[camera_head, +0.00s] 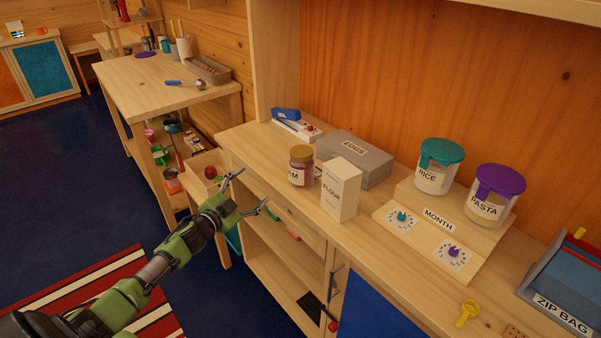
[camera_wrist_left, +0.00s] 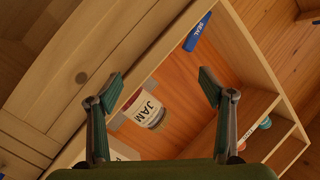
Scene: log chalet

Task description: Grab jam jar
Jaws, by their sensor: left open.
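The jam jar (camera_head: 300,168) stands on the wooden counter, with a brown lid and a white label. It sits left of the white flour box (camera_head: 341,189) and in front of the grey eggs box (camera_head: 356,158). In the left wrist view the jam jar (camera_wrist_left: 148,108) shows between the finger pads, label toward the camera. My left gripper (camera_head: 252,193) is open and empty, in front of the counter's edge, to the left of and apart from the jar. It also shows in the left wrist view (camera_wrist_left: 160,88). My right gripper is not in view.
A rice jar (camera_head: 434,172) and a pasta jar (camera_head: 490,203) stand on a wooden month stand (camera_head: 428,235) to the right. A blue item (camera_head: 286,114) lies behind the jam jar. A zip bag box (camera_head: 552,318) is at far right. Bare counter lies left of the jar.

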